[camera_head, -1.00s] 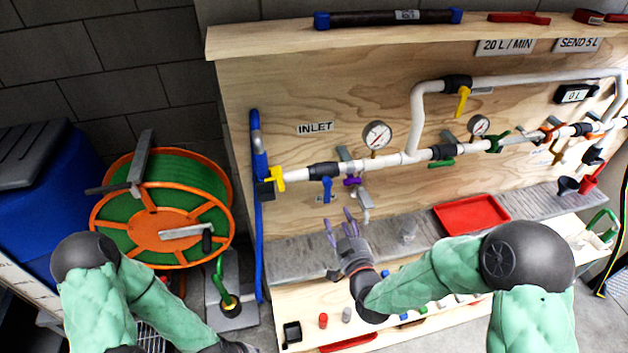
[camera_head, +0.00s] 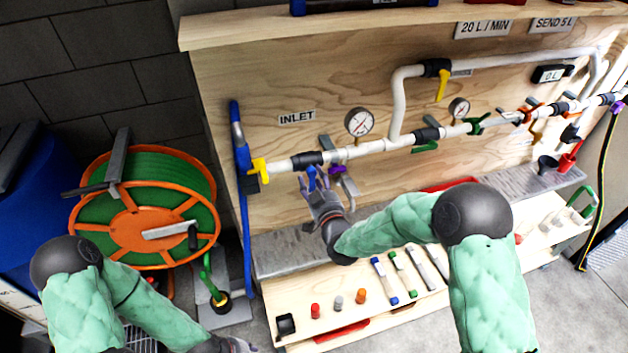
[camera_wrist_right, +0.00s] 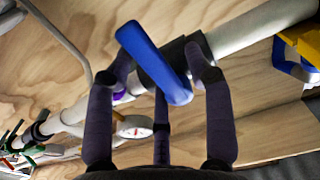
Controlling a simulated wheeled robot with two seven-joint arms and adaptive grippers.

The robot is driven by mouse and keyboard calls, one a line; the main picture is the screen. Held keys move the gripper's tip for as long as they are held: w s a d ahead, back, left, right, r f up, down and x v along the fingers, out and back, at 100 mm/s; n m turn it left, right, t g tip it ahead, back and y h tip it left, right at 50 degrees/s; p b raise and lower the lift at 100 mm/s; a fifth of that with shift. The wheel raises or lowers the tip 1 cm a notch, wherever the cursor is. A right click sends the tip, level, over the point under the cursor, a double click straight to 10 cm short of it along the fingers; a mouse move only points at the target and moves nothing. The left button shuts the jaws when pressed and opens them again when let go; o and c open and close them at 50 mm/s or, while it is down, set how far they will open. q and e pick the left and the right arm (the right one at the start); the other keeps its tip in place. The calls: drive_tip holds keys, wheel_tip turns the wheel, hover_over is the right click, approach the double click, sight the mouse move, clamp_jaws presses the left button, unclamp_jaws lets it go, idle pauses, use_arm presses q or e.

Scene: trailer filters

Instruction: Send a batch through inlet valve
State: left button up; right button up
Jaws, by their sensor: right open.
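The inlet valve's blue lever handle (camera_head: 311,178) hangs from the white pipe below the INLET label (camera_head: 297,117). My right gripper (camera_head: 318,180) is open at this handle. In the right wrist view the blue handle (camera_wrist_right: 155,62) lies between the spread fingers of the right gripper (camera_wrist_right: 158,85); whether they touch it I cannot tell. A yellow handle (camera_head: 259,170) sits at the pipe's left end. The small display (camera_head: 552,74) reads 0 L, beside the signs 20 L / MIN (camera_head: 482,28) and SEND 5 L (camera_head: 553,24). My left gripper (camera_head: 232,345) is at the bottom edge, partly cut off.
A pressure gauge (camera_head: 359,122) stands above the pipe. An orange and green hose reel (camera_head: 140,222) is at left. The lower shelf (camera_head: 400,310) holds small coloured parts. A red tray (camera_head: 450,185) is partly hidden.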

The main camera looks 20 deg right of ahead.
drive_tip(key=shift+w, duration=0.15)
clamp_jaws()
drive_tip(key=shift+d+r+n+b, duration=0.1)
drive_tip(key=shift+d+n+b, duration=0.1)
drive_tip(key=shift+n+b, duration=0.65)
drive_tip(key=shift+d+r+n+b, duration=0.15)
drive_tip(key=shift+n+b, duration=0.35)
drive_tip(key=shift+n, duration=0.5)
drive_tip(key=shift+d+r+n+b, duration=0.1)
drive_tip(key=shift+d+n+b, duration=0.15)
drive_tip(key=shift+n+b, duration=0.6)
unclamp_jaws()
drive_tip(key=s, duration=1.2)
drive_tip(key=shift+d, duration=0.2)
